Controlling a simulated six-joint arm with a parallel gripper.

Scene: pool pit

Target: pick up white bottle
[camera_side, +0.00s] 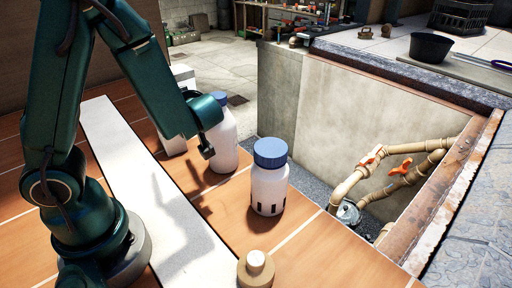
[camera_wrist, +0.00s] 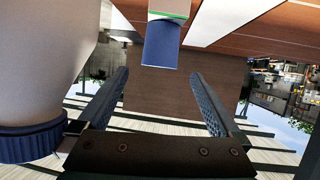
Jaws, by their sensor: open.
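A white bottle with a blue cap (camera_side: 268,182) stands upright on the orange tiles near the pit edge in the side view.
A white box (camera_side: 182,78) stands behind the bottles. A blue-ended block (camera_wrist: 161,44) shows at the top of the wrist view. A beige knobbed object (camera_side: 256,268) sits at the front. The pit (camera_side: 335,110) with pipes (camera_side: 400,155) lies to the right. Tiles at front right are clear.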

